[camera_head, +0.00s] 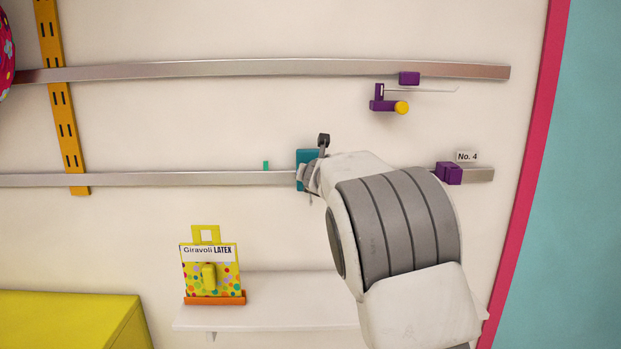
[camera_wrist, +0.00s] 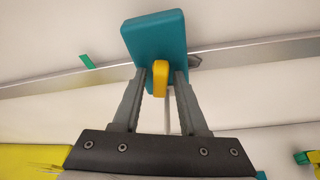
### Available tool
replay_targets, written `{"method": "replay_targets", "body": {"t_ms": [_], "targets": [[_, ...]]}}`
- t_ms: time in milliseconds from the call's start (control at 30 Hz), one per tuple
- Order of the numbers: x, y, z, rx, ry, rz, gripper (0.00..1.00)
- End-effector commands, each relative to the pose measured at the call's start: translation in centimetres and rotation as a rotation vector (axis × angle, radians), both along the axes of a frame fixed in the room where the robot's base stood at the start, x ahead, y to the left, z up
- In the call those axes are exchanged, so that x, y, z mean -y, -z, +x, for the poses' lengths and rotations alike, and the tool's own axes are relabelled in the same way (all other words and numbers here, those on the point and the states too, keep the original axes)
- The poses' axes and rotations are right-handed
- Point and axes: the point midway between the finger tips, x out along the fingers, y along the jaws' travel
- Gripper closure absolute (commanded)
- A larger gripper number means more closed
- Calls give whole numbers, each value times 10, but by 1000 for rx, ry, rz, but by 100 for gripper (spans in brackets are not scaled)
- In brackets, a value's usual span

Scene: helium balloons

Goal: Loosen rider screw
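The teal rider (camera_head: 305,155) sits on the lower metal rail, and its block (camera_wrist: 153,35) fills the upper middle of the wrist view. A yellow screw knob (camera_wrist: 160,78) sticks out from the rider toward my gripper. My gripper (camera_wrist: 161,73) has one grey finger on each side of the knob. Narrow gaps seem to show between the fingers and the knob, so it looks open around it. In the head view my wrist hides the knob and most of the fingers.
A green mark (camera_head: 265,166) is on the lower rail (camera_head: 200,179), left of the rider. A purple rider (camera_head: 449,173) sits near the rail's right end. Another purple piece with a yellow knob (camera_head: 402,107) hangs below the upper rail (camera_head: 250,70).

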Motion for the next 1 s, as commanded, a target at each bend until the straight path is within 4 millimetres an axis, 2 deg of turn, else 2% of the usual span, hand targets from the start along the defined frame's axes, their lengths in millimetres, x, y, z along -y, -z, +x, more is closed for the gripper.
{"method": "replay_targets", "body": {"t_ms": [333,733,833,1000], "targets": [[0,2,-3,0,0,7,52],[-1,3,-59,1,-2,10,52],[0,2,-68,0,0,9,52],[0,1,-71,-1,0,8,52]]}}
